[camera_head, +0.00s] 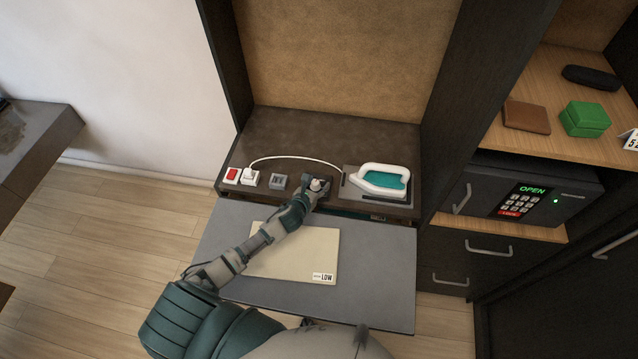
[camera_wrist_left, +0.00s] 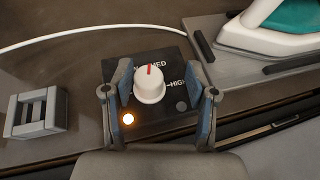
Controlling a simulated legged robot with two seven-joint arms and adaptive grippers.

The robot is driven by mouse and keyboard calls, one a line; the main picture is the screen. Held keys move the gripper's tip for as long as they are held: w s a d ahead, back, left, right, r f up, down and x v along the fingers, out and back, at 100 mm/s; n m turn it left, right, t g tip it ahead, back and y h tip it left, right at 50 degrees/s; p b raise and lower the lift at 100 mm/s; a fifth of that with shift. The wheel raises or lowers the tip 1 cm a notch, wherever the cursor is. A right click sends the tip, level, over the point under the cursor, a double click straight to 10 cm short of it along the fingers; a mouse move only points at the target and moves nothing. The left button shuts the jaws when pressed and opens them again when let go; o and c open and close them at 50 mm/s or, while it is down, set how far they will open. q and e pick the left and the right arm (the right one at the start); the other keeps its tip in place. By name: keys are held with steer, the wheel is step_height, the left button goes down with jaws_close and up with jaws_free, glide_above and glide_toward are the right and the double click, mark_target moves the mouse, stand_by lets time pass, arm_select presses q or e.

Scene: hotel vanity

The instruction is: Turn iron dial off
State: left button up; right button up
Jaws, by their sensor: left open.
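The iron dial is a white knob (camera_wrist_left: 149,84) with a red pointer line, on a black plate (camera_wrist_left: 157,112) marked MED and HIGH. Its red line points up, close to MED. An orange light (camera_wrist_left: 128,119) glows at the plate's lower left. My left gripper (camera_wrist_left: 160,88) is open, with one finger on each side of the knob; gaps show between the fingers and the knob. In the head view my left gripper (camera_head: 316,188) is over the dial and partly hides it. The teal and white iron (camera_head: 383,181) rests on its pad to the right. My right gripper is not seen.
A red switch (camera_head: 232,174), a white plug (camera_head: 250,177) with a cord and a grey block (camera_head: 278,181) stand left of the dial. A pull-out board (camera_head: 375,270) with a cream LOW folder (camera_head: 290,240) lies below my arm. A safe (camera_head: 520,197) is at right.

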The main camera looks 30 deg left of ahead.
arm_select(q)
steer(key=shift+w+a+f, duration=0.25)
steer(key=shift+w+a, duration=0.05)
steer(key=shift+a, duration=0.3)
steer(key=shift+w+a+f, duration=0.25)
steer(key=shift+a, duration=0.3)
steer(key=shift+d+r, duration=0.1)
steer(key=shift+d, duration=0.15)
steer(key=c, duration=0.5)
steer(key=shift+d+r, duration=0.2)
steer(key=shift+d, duration=0.5)
jaws_close()
steer(key=shift+a, duration=0.45)
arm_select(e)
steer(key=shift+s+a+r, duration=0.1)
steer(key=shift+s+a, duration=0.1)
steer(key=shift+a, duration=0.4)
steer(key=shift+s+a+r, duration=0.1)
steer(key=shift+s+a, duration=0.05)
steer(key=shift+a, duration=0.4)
